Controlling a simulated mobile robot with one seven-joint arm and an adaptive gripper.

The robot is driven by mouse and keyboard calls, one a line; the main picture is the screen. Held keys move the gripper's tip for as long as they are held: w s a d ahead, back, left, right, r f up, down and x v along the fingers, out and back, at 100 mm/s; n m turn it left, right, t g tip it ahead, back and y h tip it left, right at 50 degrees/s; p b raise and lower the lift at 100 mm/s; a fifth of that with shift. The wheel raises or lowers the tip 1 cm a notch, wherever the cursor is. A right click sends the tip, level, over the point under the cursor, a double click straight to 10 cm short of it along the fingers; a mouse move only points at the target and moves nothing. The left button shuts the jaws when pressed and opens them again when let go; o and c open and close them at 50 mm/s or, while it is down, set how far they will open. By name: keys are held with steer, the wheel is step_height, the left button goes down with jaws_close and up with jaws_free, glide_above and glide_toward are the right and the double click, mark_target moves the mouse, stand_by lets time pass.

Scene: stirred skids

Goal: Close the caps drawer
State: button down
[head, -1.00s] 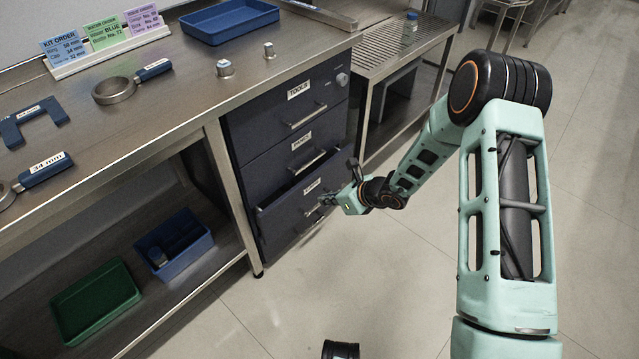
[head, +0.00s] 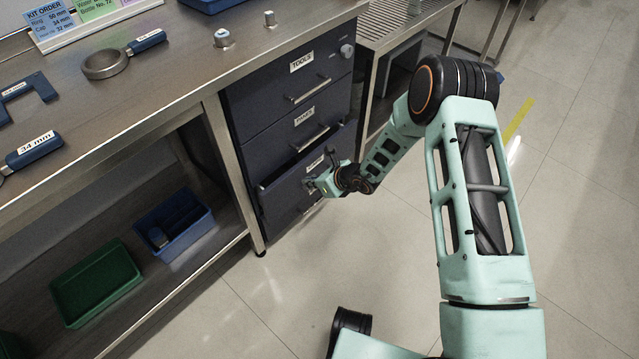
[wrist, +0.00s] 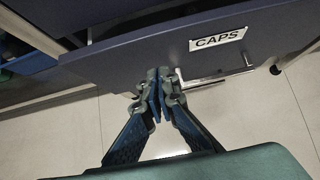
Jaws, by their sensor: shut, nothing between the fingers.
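The caps drawer (head: 282,207) is the dark bottom drawer of the cabinet under the workbench in the head view. It stands partly out, with a dark gap along its top edge. In the wrist view its front (wrist: 115,62) bears a white CAPS label (wrist: 218,39) and a metal bar handle (wrist: 228,76). My gripper (head: 309,185) is at the drawer front. In the wrist view my gripper (wrist: 158,76) is shut and empty, its fingertips at the lower front just left of the handle. I cannot tell whether they touch it.
Two drawers above, the upper labelled TOOLS (head: 302,62), look closed. A blue bin (head: 190,240) and a green tray (head: 95,282) sit on the lower shelf at left. A slatted metal bench (head: 405,28) stands right of the cabinet. The floor (head: 560,190) at right is clear.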

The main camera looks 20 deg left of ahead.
mark_target(292, 168)
steer(key=shift+w+a+r, duration=0.1)
steer(key=shift+w+a, duration=0.25)
steer(key=shift+a, duration=0.45)
steer(key=shift+w+a+r, duration=0.1)
steer(key=shift+w+a, duration=0.2)
steer(key=shift+a, duration=0.5)
steer(key=a, duration=0.1)
steer(key=w+a+b, duration=0.1)
steer(key=a+b, duration=0.1)
steer(key=a, duration=0.1)
steer(key=shift+w+a+f, duration=0.1)
steer(key=shift+w, duration=0.25)
steer(key=shift+w+a+r, duration=0.15)
steer(key=shift+a+r, duration=0.05)
steer(key=shift+r, duration=0.1)
